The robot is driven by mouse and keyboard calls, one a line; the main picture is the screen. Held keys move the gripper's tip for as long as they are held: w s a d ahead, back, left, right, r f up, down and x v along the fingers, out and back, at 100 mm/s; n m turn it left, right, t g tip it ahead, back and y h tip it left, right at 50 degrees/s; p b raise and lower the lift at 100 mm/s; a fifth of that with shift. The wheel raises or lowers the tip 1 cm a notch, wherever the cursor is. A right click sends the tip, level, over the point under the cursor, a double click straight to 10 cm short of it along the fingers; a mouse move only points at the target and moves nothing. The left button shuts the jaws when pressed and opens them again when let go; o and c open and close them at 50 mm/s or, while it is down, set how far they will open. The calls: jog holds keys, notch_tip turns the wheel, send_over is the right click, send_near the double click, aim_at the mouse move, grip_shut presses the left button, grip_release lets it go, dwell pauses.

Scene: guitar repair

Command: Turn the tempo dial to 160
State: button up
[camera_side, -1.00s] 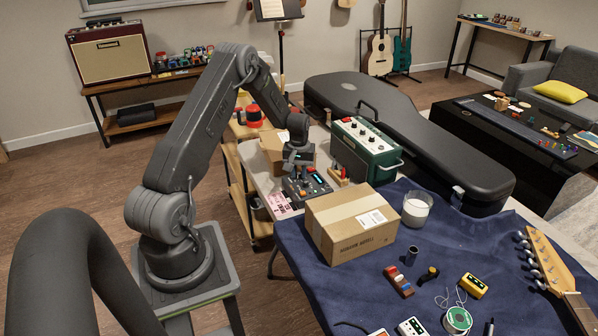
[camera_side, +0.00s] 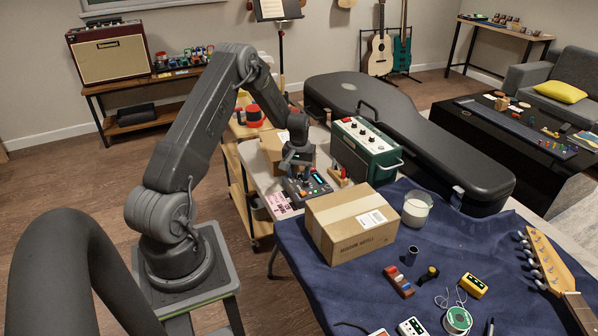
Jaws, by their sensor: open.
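A small dark device with coloured buttons and a lit display (camera_side: 312,186) lies on the light table top behind the cardboard box. I take it to carry the tempo dial, but the dial itself is too small or hidden to make out, and its setting cannot be read. My gripper (camera_side: 297,172) points down right over the left and back part of this device. The fingers are tiny in this view, with no object seen between them. Whether they touch the device cannot be told.
A cardboard box (camera_side: 350,229) stands in front of the device. A green amplifier (camera_side: 366,151) stands behind it to the right, and a black guitar case (camera_side: 420,140) lies beyond.

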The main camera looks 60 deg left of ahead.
aim_at(299, 173)
notch_tip(299, 173, up, 14)
dwell(0.5)
jog(key=shift+f, duration=0.1)
jog(key=shift+m, duration=0.6)
notch_tip(299, 173, down, 14)
jog(key=shift+r, duration=0.1)
grip_shut()
dwell(0.4)
